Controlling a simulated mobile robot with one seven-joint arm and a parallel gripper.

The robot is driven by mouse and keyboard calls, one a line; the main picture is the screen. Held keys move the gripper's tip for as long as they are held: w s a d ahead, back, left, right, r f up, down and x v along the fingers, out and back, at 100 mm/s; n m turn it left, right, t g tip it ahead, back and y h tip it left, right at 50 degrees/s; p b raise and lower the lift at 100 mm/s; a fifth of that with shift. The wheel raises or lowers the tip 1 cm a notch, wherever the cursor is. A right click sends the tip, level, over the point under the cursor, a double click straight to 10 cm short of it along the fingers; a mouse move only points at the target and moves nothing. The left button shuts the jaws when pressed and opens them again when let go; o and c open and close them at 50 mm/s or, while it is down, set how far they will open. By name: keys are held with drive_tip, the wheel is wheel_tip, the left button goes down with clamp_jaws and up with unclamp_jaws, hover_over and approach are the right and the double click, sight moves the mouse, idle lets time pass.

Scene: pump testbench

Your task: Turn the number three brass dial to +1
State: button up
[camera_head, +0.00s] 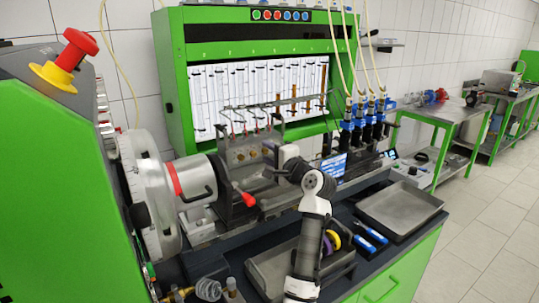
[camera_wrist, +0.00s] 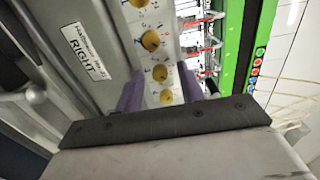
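In the wrist view, several brass dials sit in a row on a pale panel with small printed marks. One dial (camera_wrist: 150,41) is above the fingertips, another (camera_wrist: 160,73) lies between them, and a third (camera_wrist: 166,97) sits nearer the gripper body. My gripper (camera_wrist: 161,70) has two purple fingers, open and apart on either side of the row. Contact with a dial cannot be made out. In the head view, the dials (camera_head: 240,155) show small on the grey block (camera_head: 246,172), with my arm beside it.
A plate marked RIGHT (camera_wrist: 83,52) is left of the dials. Red-tipped fittings (camera_wrist: 205,45) stick out at the right. In the head view, a red-knobbed lever (camera_head: 249,200) projects in front of the block. A grey tray (camera_head: 400,208) lies on the bench at right.

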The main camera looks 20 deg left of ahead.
drive_tip(key=b+v, duration=0.5)
drive_tip(key=v, duration=0.9)
drive_tip(key=shift+w, duration=0.1)
